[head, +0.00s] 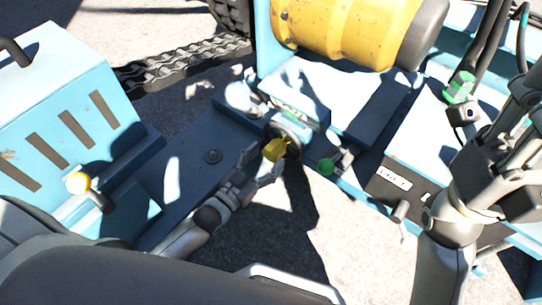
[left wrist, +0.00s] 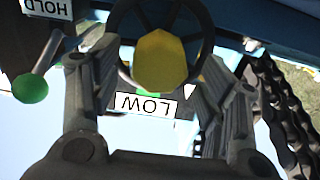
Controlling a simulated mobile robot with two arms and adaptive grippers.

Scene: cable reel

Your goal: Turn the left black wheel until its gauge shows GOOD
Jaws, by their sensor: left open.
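The black wheel (head: 291,133) with a yellow hub (head: 275,149) sits on the front of the blue machine. In the left wrist view the wheel's dark rim (left wrist: 117,40) and yellow hub (left wrist: 160,62) lie between my fingers. Its gauge label (left wrist: 146,104) reads LOW, upside down, with a bit of green beside it. My left gripper (head: 262,167) is open, one finger on each side of the hub; I cannot tell whether they touch the wheel. My right gripper (head: 510,130) is at the right, its fingers unclear.
A green-knobbed lever (head: 326,166) is close right of the wheel; a HOLD label (left wrist: 48,8) shows near it in the wrist view. A yellow drum (head: 335,32) is above. A blue slotted box (head: 60,110) stands left. A heavy chain (head: 185,66) lies behind.

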